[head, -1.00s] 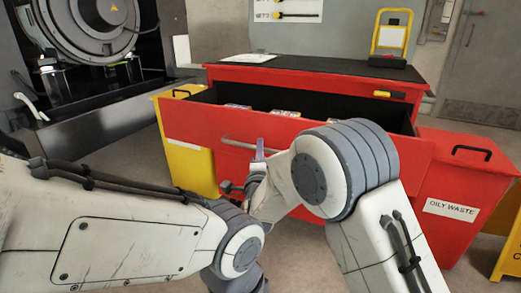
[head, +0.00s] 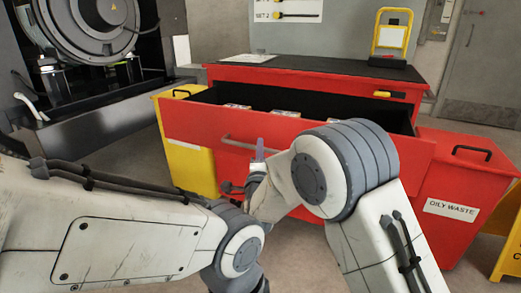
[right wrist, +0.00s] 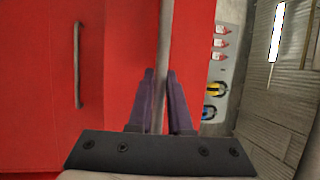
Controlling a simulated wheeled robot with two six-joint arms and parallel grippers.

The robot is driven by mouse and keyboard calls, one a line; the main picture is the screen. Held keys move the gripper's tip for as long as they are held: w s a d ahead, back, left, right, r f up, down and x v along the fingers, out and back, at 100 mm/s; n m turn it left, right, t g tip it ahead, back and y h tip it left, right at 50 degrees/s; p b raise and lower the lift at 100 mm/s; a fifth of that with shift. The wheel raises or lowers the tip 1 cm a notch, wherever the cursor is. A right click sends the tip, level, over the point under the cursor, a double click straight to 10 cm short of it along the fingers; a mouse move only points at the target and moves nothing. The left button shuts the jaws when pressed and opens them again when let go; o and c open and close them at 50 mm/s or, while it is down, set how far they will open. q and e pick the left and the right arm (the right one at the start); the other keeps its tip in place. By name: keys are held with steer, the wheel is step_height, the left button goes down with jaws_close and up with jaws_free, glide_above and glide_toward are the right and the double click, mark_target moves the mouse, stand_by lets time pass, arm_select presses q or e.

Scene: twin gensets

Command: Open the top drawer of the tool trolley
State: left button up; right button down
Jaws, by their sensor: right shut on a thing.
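The red tool trolley (head: 300,74) has a dark top. Its top drawer (head: 300,139) is pulled well out toward me, with several small items visible inside. The drawer's grey bar handle (head: 235,143) also shows in the right wrist view (right wrist: 163,50), running upright between my fingers. In the right wrist view my right gripper (right wrist: 164,100) is shut on the bar. My left arm crosses the lower left of the head view; its gripper does not show.
A lower handle (head: 229,187) sits beneath, on a closed drawer front. A red oily waste bin (head: 450,225) stands to the right and a yellow bin (head: 188,165) to the left. A yellow-framed item (head: 391,35) stands on the trolley top. Dark machinery is at the far left.

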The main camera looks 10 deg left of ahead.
steer(key=s, duration=0.1)
steer(key=s+a+b, duration=0.1)
steer(key=s, duration=0.1)
steer(key=shift+s+a, duration=0.1)
steer(key=shift+s, duration=0.05)
steer(key=c, duration=0.8)
jaws_free()
steer(key=shift+c, duration=0.2)
